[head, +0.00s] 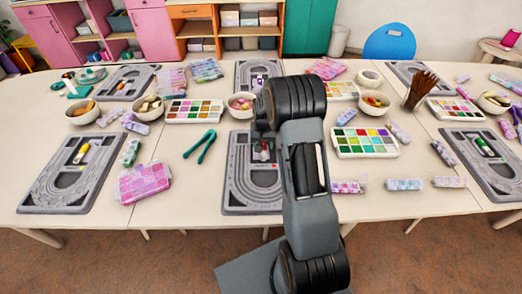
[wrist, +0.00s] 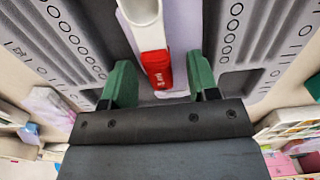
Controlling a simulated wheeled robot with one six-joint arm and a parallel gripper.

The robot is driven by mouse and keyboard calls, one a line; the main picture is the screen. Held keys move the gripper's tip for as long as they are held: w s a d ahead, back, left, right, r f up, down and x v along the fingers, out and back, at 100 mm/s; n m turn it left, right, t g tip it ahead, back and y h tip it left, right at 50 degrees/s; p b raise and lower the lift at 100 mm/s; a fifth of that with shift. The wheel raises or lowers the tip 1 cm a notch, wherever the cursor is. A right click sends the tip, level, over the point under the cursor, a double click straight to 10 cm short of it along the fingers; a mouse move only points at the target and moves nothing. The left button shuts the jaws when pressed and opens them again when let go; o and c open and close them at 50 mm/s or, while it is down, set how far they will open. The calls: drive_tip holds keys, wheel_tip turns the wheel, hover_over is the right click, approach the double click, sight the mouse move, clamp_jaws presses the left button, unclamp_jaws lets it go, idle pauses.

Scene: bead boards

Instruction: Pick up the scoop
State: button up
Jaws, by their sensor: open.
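The scoop (wrist: 158,67) shows in the wrist view, with a white scoop end at the top and a short red handle pointing toward my gripper. It lies over the pale middle recess of a grey bead board (wrist: 62,45). My gripper (wrist: 161,82) is open, with one green fingertip on each side of the red handle and a gap on both sides. In the head view the same bead board (head: 236,187) is at the middle front of the table, and my arm hides much of it. Only a small reddish bit shows there beside my arm.
Green pliers (head: 199,147) and a pink bead box (head: 143,181) lie left of the board. A paint palette (head: 365,142) stands to the right. A bowl (head: 241,105) of beads is behind the board. Other boards lie at both sides.

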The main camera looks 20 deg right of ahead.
drive_tip(key=c, duration=1)
drive_tip(key=shift+o, duration=0.2)
drive_tip(key=shift+r, duration=0.1)
drive_tip(key=shift+r, duration=0.5)
wheel_tip(320, 180, up, 2)
drive_tip(key=shift+r, duration=0.2)
drive_tip(key=s+a+r, duration=0.2)
drive_tip(key=s+r, duration=0.7)
drive_tip(key=s, duration=0.5)
drive_tip(key=shift+r, duration=0.2)
